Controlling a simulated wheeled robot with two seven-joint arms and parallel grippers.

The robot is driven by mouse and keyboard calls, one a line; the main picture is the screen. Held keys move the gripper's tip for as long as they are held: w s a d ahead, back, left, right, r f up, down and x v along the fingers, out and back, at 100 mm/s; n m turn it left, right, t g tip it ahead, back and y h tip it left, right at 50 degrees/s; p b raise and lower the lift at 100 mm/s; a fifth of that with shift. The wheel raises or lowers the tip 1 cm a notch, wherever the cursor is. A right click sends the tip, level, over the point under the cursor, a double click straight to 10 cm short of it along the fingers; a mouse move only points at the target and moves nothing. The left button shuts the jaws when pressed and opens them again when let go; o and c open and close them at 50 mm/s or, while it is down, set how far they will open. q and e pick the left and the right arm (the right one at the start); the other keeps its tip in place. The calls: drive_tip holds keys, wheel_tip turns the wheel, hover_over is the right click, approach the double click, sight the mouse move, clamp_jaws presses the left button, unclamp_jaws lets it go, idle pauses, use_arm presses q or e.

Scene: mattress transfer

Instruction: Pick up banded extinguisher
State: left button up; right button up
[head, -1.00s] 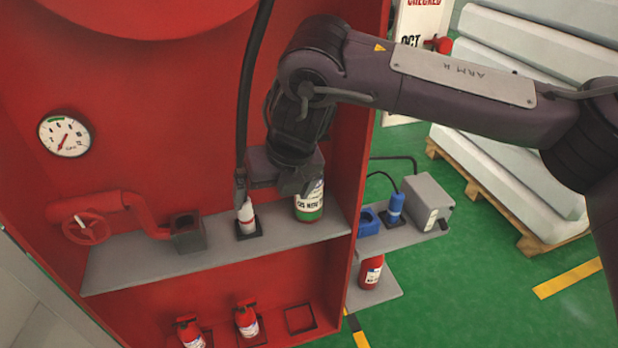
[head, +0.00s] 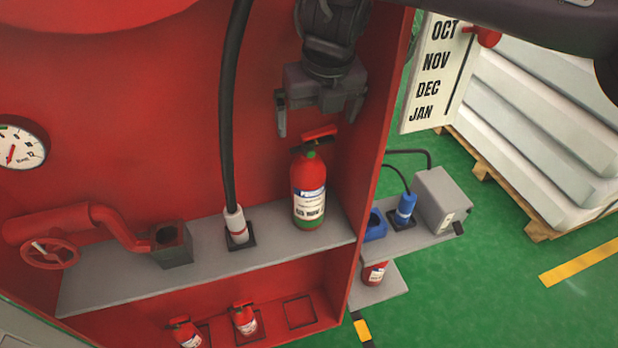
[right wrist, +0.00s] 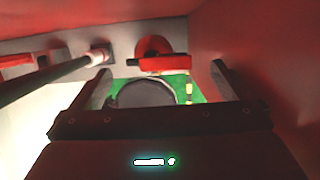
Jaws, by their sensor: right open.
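The extinguisher with a green band at its base (head: 308,190) stands upright on the grey shelf (head: 110,278), near its right end. It has a red body, a white label and a red handle on top. My right gripper (head: 317,118) is open and empty just above it, fingers pointing down on either side of the handle's line. In the right wrist view the red handle (right wrist: 163,62) shows beyond the open fingers. My left gripper is not in view.
A black hose with a white nozzle (head: 236,224) stands left of the extinguisher. The cabinet's red side wall (head: 368,130) is close on the right. Two small extinguishers (head: 244,317) (head: 184,332) stand on the lower shelf, beside an empty square frame (head: 299,312).

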sight(313, 131)
drive_tip(key=shift+f, duration=0.6)
drive_tip(key=shift+w+a+f, duration=0.1)
drive_tip(key=shift+w+f, duration=0.05)
drive_tip(key=shift+f, duration=0.25)
drive_tip(key=p+x, duration=0.2)
drive_tip(key=x, duration=0.2)
drive_tip(key=shift+a+f, duration=0.2)
drive_tip(key=shift+f, duration=0.25)
drive_tip(key=c, duration=1.8)
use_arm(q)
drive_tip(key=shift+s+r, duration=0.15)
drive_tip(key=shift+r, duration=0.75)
use_arm(e)
drive_tip(key=shift+w+r, duration=0.15)
drive_tip(key=shift+c, duration=1.2)
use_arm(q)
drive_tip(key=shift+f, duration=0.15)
